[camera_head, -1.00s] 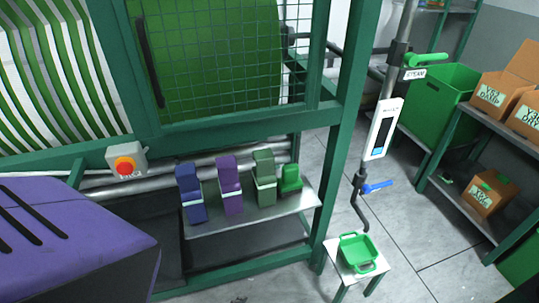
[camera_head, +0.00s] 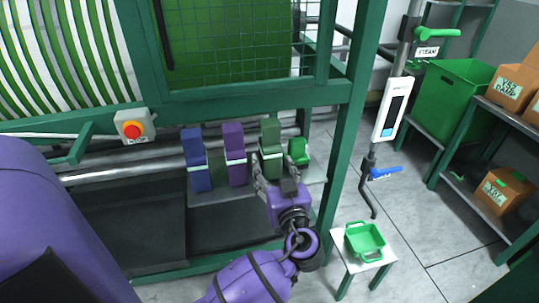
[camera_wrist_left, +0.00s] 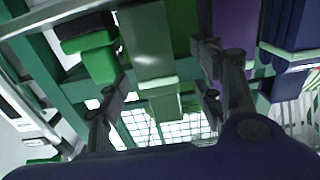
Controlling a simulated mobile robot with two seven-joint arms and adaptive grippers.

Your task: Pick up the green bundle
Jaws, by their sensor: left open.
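The green bundle (camera_head: 270,135), dull green with a pale band, stands upright on a metal shelf (camera_head: 235,215) below the green machine. My left gripper (camera_head: 272,175) is open just in front of the bundle, and its wrist hides part of the shelf. In the left wrist view the bundle (camera_wrist_left: 150,50) shows between the two spread fingers of the left gripper (camera_wrist_left: 162,80); I cannot tell whether either finger touches it. My right gripper is not in view.
A purple bundle (camera_head: 234,150) and a blue bundle (camera_head: 195,158) stand left of the green one. A bright green container (camera_head: 298,151) stands close on its right. A green frame post (camera_head: 352,120) rises to the right. A green tray (camera_head: 365,241) sits on a small stand.

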